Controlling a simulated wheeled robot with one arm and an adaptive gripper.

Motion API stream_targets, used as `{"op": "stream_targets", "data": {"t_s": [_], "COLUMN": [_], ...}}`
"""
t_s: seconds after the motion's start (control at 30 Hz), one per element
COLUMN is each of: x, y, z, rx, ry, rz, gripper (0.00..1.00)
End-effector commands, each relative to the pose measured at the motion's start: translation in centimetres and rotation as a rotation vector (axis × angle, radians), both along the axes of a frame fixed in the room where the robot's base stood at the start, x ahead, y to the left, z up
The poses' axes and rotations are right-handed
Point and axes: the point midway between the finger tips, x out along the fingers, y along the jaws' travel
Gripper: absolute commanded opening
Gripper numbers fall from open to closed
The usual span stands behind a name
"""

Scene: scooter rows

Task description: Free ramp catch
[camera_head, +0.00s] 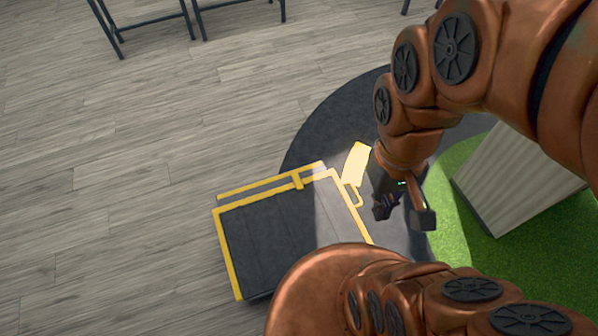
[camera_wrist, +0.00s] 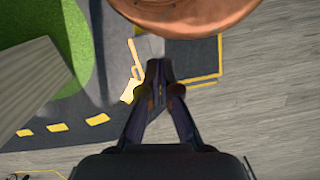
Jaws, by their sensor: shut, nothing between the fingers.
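The ramp (camera_head: 275,240) is a dark panel with yellow edges, lying on the floor in the head view. Its yellow-edged corner also shows in the wrist view (camera_wrist: 195,58). A thin yellow bar, apparently the catch (camera_head: 353,194), stands at the ramp's right side. It shows in the wrist view (camera_wrist: 134,57), just left of my fingertips. A pale yellow piece (camera_head: 355,163) lies at the bar's far end. My gripper (camera_wrist: 160,70) is shut and empty, its fingertips beside the bar; contact cannot be told. In the head view my gripper (camera_head: 384,207) is right of the ramp. My arm hides the ramp's near right corner.
A pale slatted block (camera_head: 515,180) stands on green turf (camera_head: 455,225) to the right. Dark metal frame legs (camera_head: 190,18) stand at the back left. Yellow dashes (camera_wrist: 97,119) mark the dark mat. The wood floor (camera_head: 100,200) at left is clear.

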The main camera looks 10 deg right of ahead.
Motion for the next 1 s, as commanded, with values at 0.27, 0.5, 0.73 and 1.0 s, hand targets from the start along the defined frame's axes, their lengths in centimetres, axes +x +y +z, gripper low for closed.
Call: {"op": "stream_targets", "data": {"t_s": [0.27, 0.5, 0.73, 1.0], "x": [0.7, 5.1, 10.5, 16.8], "y": [0.1, 0.8, 1.2, 1.7], "z": [-0.5, -2.2, -4.4, -7.6], "rx": [0.002, 0.013, 0.026, 0.044], "ry": [0.002, 0.002, 0.000, 0.001], "rz": [-0.011, -0.079, -0.165, -0.270], "gripper": [0.00, 0.00, 0.00, 0.00]}}
